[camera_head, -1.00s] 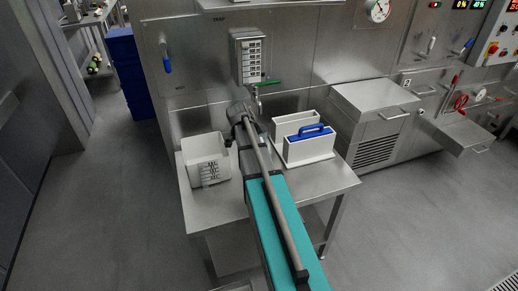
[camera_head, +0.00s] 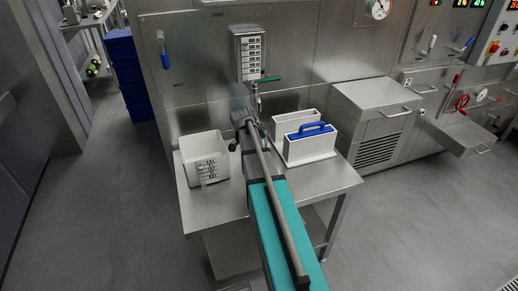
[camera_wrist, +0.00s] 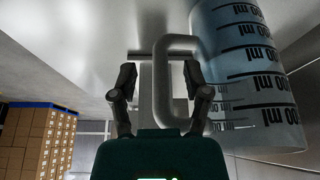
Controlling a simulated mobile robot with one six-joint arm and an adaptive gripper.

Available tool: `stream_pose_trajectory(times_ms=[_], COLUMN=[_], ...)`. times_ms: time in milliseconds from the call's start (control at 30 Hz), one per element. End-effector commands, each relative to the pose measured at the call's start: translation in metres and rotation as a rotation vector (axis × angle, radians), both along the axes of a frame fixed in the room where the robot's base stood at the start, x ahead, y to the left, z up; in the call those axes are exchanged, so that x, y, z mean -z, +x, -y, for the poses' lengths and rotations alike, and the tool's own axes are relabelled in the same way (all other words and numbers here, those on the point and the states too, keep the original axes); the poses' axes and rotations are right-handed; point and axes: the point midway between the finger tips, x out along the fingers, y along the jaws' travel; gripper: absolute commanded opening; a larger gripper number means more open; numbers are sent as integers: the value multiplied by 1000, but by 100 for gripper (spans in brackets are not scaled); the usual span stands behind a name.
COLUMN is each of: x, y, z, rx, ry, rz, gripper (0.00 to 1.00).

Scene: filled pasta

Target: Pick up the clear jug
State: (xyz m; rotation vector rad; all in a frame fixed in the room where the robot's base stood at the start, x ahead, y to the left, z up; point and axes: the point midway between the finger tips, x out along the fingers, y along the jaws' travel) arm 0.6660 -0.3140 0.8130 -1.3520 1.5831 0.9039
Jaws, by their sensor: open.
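The clear jug (camera_wrist: 248,75) is large at the right of the wrist view, with dark ml markings on its see-through wall. Its pale looped handle (camera_wrist: 162,85) lies between the two fingers of my gripper (camera_wrist: 161,76). The fingers are open, one on each side of the handle, and do not look closed on it. In the head view, the jug's markings show at the left of the steel table, where the jug (camera_head: 207,172) appears in front of the white bin. My gripper's fingers are hard to make out there.
The white bin (camera_head: 197,146) stands at the left of the steel table (camera_head: 216,213). A white two-part holder with a blue-handled item (camera_head: 309,134) stands on the right. A tap with a green lever (camera_head: 265,79) is behind. Stacked cartons (camera_wrist: 38,140) show in the wrist view.

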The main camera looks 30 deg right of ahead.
Motion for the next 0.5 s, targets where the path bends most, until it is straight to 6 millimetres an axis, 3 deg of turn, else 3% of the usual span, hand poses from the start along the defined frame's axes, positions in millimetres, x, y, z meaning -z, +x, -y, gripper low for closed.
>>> stream_pose_trajectory(times_ms=[133,500], x=[10,11], y=[0,0], z=[3,4], rx=[1,0], ry=[0,0], rz=[0,1], gripper=[61,61])
